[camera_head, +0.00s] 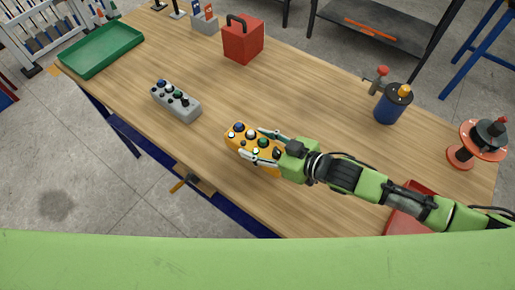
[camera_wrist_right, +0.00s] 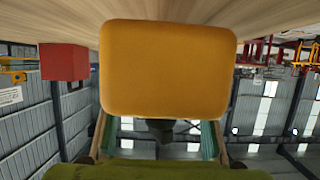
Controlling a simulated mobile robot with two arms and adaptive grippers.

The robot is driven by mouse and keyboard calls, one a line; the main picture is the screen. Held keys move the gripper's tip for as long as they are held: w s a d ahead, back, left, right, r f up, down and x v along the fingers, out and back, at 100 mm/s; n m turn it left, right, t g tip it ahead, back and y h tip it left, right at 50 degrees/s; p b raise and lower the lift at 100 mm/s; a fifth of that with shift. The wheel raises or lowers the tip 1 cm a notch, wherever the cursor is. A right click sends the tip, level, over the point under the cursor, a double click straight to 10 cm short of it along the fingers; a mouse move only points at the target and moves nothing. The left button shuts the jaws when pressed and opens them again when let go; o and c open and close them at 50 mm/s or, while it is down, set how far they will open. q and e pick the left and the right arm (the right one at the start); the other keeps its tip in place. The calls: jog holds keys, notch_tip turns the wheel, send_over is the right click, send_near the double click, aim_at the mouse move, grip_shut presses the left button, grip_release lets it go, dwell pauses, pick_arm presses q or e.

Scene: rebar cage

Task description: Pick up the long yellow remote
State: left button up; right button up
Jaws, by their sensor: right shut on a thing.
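The long yellow remote (camera_head: 238,143) with several coloured knobs on its face is at the middle of the wooden table in the head view. My right gripper (camera_head: 267,146) is shut on it, with one finger along each side. In the right wrist view the yellow remote (camera_wrist_right: 168,70) fills the middle, between the fingers, with its plain side toward the camera. Whether it touches the table is hard to tell. My left gripper is in neither view.
A grey remote (camera_head: 177,102) lies to the left. A green tray (camera_head: 101,49), a red box with a handle (camera_head: 243,42), a blue canister (camera_head: 391,106) and a red reel (camera_head: 480,142) stand around the table (camera_head: 300,75). A red tray (camera_head: 404,222) lies under my right arm.

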jog(key=s+r, duration=1)
jog(key=s, duration=0.4)
jog(key=shift+r, duration=0.2)
